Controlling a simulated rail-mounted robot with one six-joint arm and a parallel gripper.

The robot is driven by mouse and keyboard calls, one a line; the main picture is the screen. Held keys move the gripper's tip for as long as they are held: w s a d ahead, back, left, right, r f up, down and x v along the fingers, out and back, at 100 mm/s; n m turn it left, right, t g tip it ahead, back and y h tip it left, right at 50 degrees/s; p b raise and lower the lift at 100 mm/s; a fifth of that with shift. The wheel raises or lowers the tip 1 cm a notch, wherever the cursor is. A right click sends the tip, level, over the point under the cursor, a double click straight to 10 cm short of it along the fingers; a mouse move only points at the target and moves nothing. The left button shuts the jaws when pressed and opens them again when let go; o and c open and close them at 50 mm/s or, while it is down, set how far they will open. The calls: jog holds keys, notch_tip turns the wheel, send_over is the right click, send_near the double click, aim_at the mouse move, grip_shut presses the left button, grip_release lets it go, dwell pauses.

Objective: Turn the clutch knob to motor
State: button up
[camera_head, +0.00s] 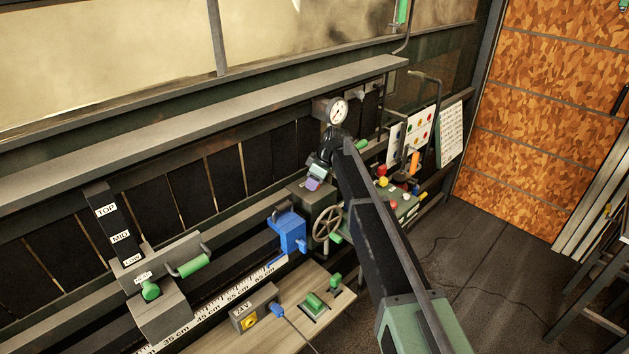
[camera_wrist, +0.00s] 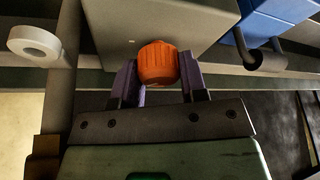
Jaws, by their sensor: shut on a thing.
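In the wrist view, an orange ribbed knob (camera_wrist: 158,62) stands out from a grey box (camera_wrist: 110,25). I take it for the clutch knob; I see no label by it. My gripper (camera_wrist: 158,72) has one purple finger on each side of the knob and is shut on it. In the camera_head view my gripper (camera_head: 314,183) is down at the grey housing behind the handwheel, and the knob is hidden there. I cannot read which setting the knob points to.
A blue box (camera_head: 289,233) stands left of the spoked handwheel (camera_head: 327,223), close to my gripper. A pressure gauge (camera_head: 337,111) is above. A panel of coloured buttons (camera_head: 402,200) lies to the right. A bench (camera_head: 300,320) with green levers is in front.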

dwell(0.3)
jog(key=o, duration=0.9)
jog(key=shift+r, duration=0.1)
jog(key=p+v, duration=1)
jog(key=shift+d+r, duration=0.2)
jog(key=shift+d, duration=0.05)
